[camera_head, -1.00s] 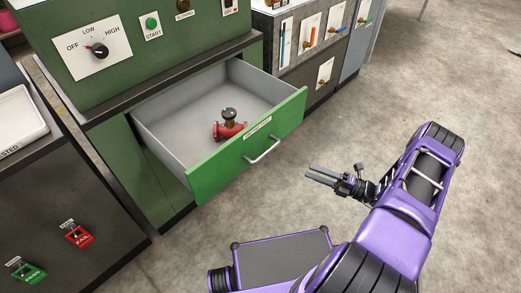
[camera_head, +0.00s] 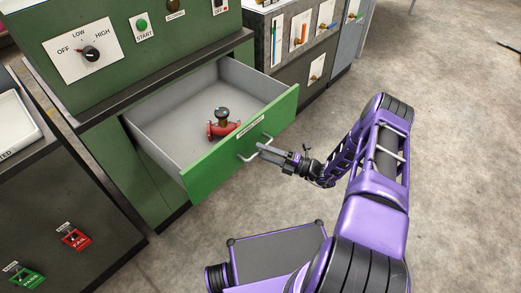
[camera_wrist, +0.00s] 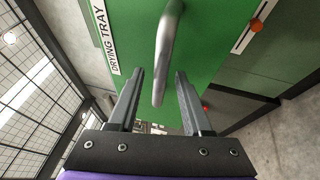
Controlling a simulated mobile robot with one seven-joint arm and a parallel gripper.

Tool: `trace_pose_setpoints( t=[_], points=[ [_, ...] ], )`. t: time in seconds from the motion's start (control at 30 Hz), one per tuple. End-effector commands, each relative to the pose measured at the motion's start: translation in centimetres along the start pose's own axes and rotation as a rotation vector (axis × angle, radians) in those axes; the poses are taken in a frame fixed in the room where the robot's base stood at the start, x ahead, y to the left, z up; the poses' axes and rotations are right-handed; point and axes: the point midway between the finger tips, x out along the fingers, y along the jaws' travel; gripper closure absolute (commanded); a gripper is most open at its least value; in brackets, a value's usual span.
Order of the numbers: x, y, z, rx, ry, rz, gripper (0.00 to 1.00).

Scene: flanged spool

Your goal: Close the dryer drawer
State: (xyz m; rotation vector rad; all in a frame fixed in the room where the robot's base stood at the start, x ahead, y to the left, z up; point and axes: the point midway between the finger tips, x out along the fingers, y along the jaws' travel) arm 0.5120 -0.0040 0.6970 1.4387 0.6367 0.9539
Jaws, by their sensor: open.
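The dryer drawer (camera_head: 225,150) is pulled out of the green cabinet, with a green front and grey inside walls. A red valve-like part with a dark round top (camera_head: 222,124) lies inside it. A silver bar handle (camera_head: 253,152) is on the drawer front. My gripper (camera_head: 264,152) is open at the handle. In the wrist view the handle (camera_wrist: 167,50) stands between and just beyond the open fingers (camera_wrist: 160,85), in front of the green face with a "DRYING TRAY" label (camera_wrist: 104,35). I cannot tell whether the fingers touch it.
The cabinet's panel has an OFF/LOW/HIGH knob (camera_head: 91,54) and a green START button (camera_head: 141,24). A dark bench with red FAIL (camera_head: 76,238) and green PASS (camera_head: 27,278) switches stands at left. Open concrete floor lies to the right.

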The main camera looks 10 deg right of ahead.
Motion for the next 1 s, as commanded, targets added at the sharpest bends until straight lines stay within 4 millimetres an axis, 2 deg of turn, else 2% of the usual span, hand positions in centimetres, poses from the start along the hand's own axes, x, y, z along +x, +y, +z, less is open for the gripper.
trace_pose_setpoints(
  t=[0.13, 0.4, 0.67, 0.7, 1.0],
  points=[
    [0.86, 0.03, -0.04, 0.000, 0.001, 0.001, 0.51],
    [0.96, 0.02, -0.02, 0.000, 0.000, 0.001, 0.51],
    [0.93, 0.02, -0.02, 0.000, 0.000, 0.001, 0.97],
    [0.93, 0.02, -0.02, 0.000, 0.001, 0.001, 1.00],
    [0.92, 0.02, -0.02, 0.000, 0.001, 0.001, 1.00]
  ],
)
